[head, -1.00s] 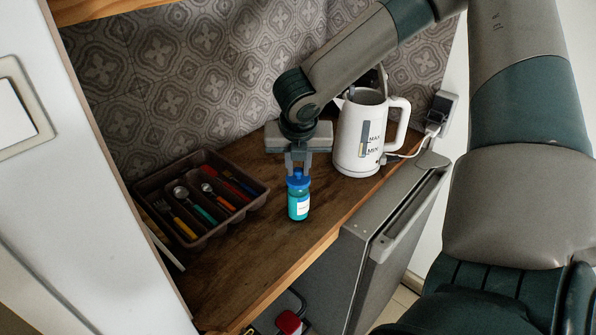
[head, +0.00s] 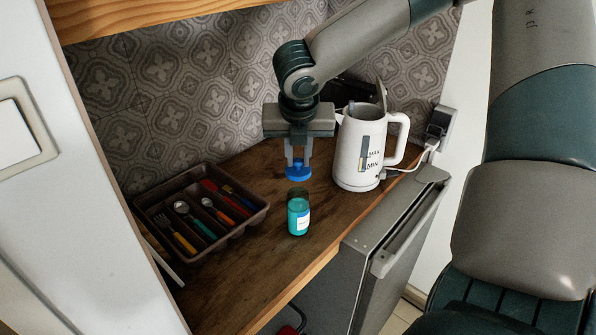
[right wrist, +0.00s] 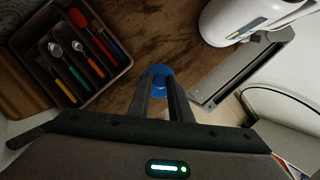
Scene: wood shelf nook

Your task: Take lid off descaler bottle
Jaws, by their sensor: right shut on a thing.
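The descaler bottle (head: 298,215) stands upright on the wooden counter in the head view. It is small and teal with a white label, and its top is uncovered. My right gripper (head: 298,168) is above the bottle, shut on the blue lid (head: 298,173). The lid is apart from the bottle, a little above it. In the right wrist view the lid (right wrist: 159,72) shows between the fingertips (right wrist: 160,88), and the bottle cannot be made out there. My left gripper is not in view.
A brown cutlery tray (head: 262,212) with several utensils lies left of the bottle. A white kettle (head: 352,150) stands close to the right of my right gripper. The counter's front edge (head: 290,285) is near the bottle, with a grey fridge (head: 345,285) below.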

